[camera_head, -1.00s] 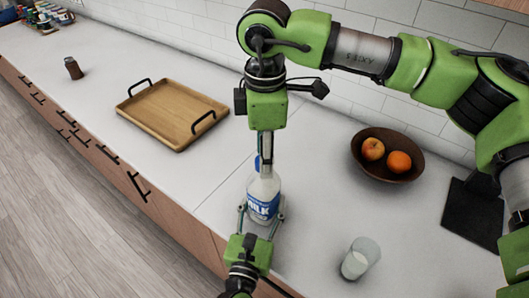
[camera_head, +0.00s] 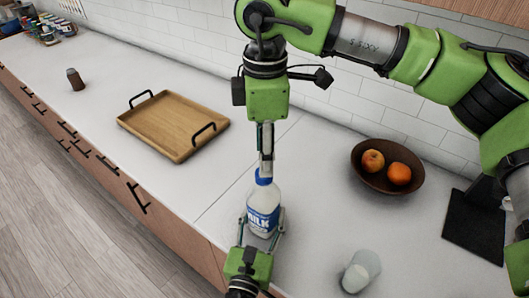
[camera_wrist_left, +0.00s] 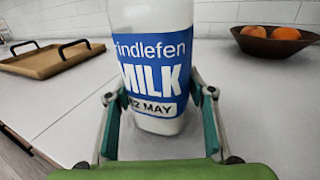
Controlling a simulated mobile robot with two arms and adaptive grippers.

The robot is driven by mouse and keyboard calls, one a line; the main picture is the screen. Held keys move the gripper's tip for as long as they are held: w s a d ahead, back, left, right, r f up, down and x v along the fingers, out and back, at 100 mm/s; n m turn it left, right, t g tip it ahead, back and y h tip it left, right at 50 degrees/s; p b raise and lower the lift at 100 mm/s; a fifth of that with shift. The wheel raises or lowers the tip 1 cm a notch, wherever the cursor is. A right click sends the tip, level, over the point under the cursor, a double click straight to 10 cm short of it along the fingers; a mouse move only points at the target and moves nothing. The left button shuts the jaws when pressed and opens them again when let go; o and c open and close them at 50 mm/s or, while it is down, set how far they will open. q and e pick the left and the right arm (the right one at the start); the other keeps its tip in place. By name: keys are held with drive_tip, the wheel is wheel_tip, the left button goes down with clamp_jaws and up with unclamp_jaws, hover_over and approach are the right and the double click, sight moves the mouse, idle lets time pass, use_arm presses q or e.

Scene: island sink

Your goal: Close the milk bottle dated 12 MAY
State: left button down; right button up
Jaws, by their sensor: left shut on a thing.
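The milk bottle (camera_head: 263,212) stands upright on the counter, white with a blue label. In the left wrist view its label (camera_wrist_left: 153,75) reads MILK and a partly hidden date ending in "2 MAY". My left gripper (camera_head: 261,232) is shut around the bottle's lower body; its fingers also show in the left wrist view (camera_wrist_left: 158,115) on both sides of it. A blue cap (camera_head: 264,179) sits at the top of the bottle; how tightly it sits is unclear. My right gripper (camera_head: 266,160) points down just above the cap, its fingers seen nearly edge-on, so their opening is unclear.
A wooden tray (camera_head: 158,123) with black handles lies to the left. A brown bowl (camera_head: 388,183) with fruit and a glass (camera_head: 361,271) are to the right. A small brown jar (camera_head: 75,79) stands far left. The counter around the bottle is clear.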

drive_tip(key=n, duration=0.4)
drive_tip(key=shift+r+n, duration=0.15)
drive_tip(key=shift+n, duration=0.15)
drive_tip(key=n, duration=0.5)
drive_tip(key=shift+r, duration=0.25)
drive_tip(key=n, duration=0.5)
drive_tip(key=shift+r+n, duration=0.25)
drive_tip(key=shift+n, duration=0.05)
drive_tip(key=n, duration=0.3)
drive_tip(key=shift+r+n, duration=0.15)
drive_tip(key=shift+n, duration=0.25)
drive_tip(key=n, duration=0.5)
drive_tip(key=shift+r, duration=0.25)
drive_tip(key=n, duration=0.3)
drive_tip(key=shift+a+r+n, duration=0.1)
drive_tip(key=shift+r+n, duration=0.05)
drive_tip(key=shift+n, duration=0.25)
drive_tip(key=n, duration=0.5)
drive_tip(key=shift+r, duration=0.2)
drive_tip(key=n, duration=0.4)
drive_tip(key=shift+r, duration=0.15)
